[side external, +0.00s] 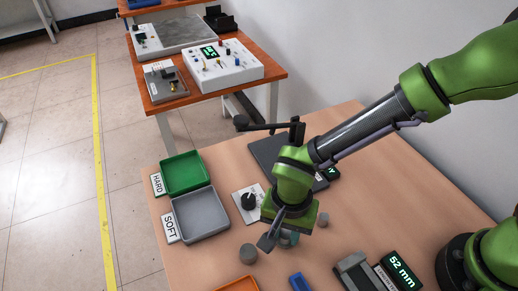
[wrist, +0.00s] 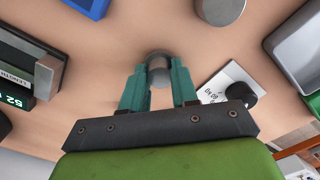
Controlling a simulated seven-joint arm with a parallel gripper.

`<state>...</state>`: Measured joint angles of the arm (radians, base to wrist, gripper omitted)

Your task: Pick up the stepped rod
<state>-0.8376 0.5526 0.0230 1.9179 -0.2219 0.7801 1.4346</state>
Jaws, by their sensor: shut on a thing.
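The stepped rod (wrist: 158,66) is grey and shows end-on between the two teal fingers in the wrist view. My gripper (wrist: 158,78) is shut on it, with one finger on each side. In the side external view my gripper (side external: 287,240) is low over the wooden table, right of a grey cylinder. There the wrist and fingers mostly hide the rod, and I cannot tell whether it touches the table.
Grey cylinders stand left (side external: 248,254) and right (side external: 323,220) of my gripper. A knob plate (side external: 249,200), a grey SOFT tray (side external: 200,214) and a green HARD tray (side external: 185,173) lie left. A blue block (side external: 299,283) and a 52 mm display (side external: 402,271) are in front.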

